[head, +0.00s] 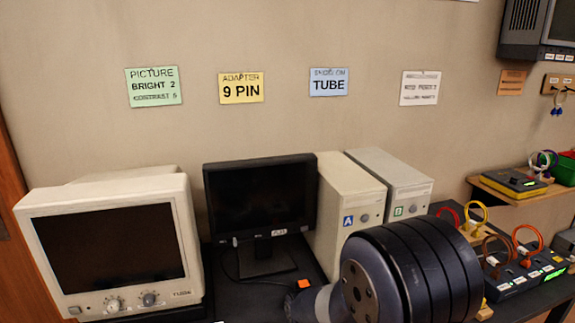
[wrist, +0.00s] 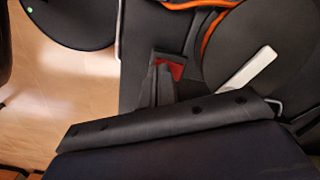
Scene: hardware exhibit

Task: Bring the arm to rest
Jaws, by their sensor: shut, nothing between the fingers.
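My arm is folded close in front of the head camera, and its large dark ribbed link (head: 425,265) fills the lower right of the head view. My gripper is outside the head view. In the wrist view my gripper (wrist: 162,76) shows as dark narrow fingers close together near a small red patch. It is shut, with nothing seen between the fingers. The wrist view looks down past dark parts of my own body to a pale wooden floor (wrist: 60,85).
A cream monitor (head: 110,250), a black screen (head: 260,203) and two beige computer cases (head: 345,205) (head: 395,180) stand on a dark table along the wall. Boxes with coloured cables (head: 520,262) are at right, below a small shelf (head: 520,193). Open floor shows at the wrist view's left.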

